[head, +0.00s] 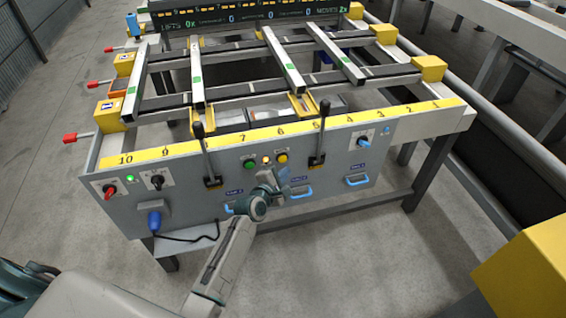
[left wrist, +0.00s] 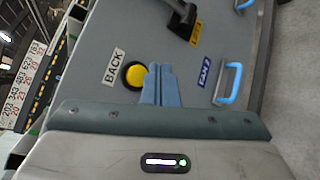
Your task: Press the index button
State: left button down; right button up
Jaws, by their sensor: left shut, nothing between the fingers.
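A green button (head: 250,163) and a yellow button (head: 282,157) sit on the grey front panel (head: 225,177), with a small lit amber lamp (head: 266,160) between them. The labels there are too small to read in the head view. In the left wrist view the yellow button (left wrist: 134,76) carries a BACK label (left wrist: 114,66); the green button does not show there. My left gripper (head: 285,175) is shut and empty, just below the yellow button in the head view. Its fingertips (left wrist: 160,68) appear beside that button in the wrist view; contact with the panel cannot be told. My right gripper is not in view.
Two black levers (head: 207,155) (head: 319,140) stick out of the panel on either side of the buttons. Blue handles (head: 302,191) (head: 358,180) sit low on the panel. A red knob (head: 109,191) and blue plug (head: 155,220) are at left. A yellow block (head: 525,265) stands at lower right.

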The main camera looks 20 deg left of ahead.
aim_at(282, 159)
pick_arm(q)
jog(key=shift+w+a, duration=0.45)
jog(key=shift+w, duration=0.3)
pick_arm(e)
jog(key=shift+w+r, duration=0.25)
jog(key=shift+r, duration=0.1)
pick_arm(q)
jog(key=shift+w+a, duration=0.1)
dwell(1.1)
jog(key=shift+w+a, duration=0.15)
jog(key=shift+w, duration=0.1)
